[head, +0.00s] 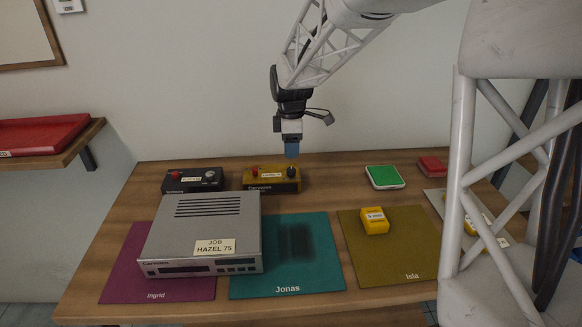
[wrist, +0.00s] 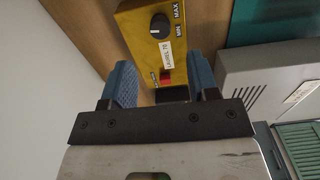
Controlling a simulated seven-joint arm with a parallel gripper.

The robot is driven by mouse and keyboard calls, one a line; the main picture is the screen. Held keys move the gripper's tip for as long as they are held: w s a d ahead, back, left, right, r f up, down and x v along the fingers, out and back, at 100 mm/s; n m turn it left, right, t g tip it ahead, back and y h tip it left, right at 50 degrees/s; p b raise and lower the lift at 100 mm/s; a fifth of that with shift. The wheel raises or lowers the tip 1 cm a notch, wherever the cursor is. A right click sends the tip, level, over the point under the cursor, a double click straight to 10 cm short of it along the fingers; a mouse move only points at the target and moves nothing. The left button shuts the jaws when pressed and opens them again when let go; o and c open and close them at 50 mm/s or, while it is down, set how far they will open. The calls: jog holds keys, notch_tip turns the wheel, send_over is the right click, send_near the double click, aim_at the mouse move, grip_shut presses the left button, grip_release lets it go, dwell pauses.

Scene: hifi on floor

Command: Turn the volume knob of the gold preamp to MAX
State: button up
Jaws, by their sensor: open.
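The gold preamp (head: 272,184) stands at the back of the table, and it also fills the top middle of the wrist view (wrist: 139,28). Its black volume knob (wrist: 160,28) has a pale pointer line; MAX and MIN are printed beside it. In the head view the knob (head: 291,172) is at the preamp's right end. The pointer's exact direction is too small to tell. A red switch (wrist: 166,76) and a LAUREL 70 label are on its top. My gripper (head: 291,151) is open and empty above the preamp, its blue fingers (wrist: 162,82) apart and not around the knob.
A black preamp (head: 193,181) stands left of the gold one. A large silver hifi unit (head: 200,235) sits in front, across purple and teal mats. A green-topped box (head: 384,177), a red box (head: 431,166) and a yellow block (head: 374,221) are to the right.

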aim_at(291, 169)
jog(key=shift+f, duration=3.8)
jog(key=c, duration=0.9)
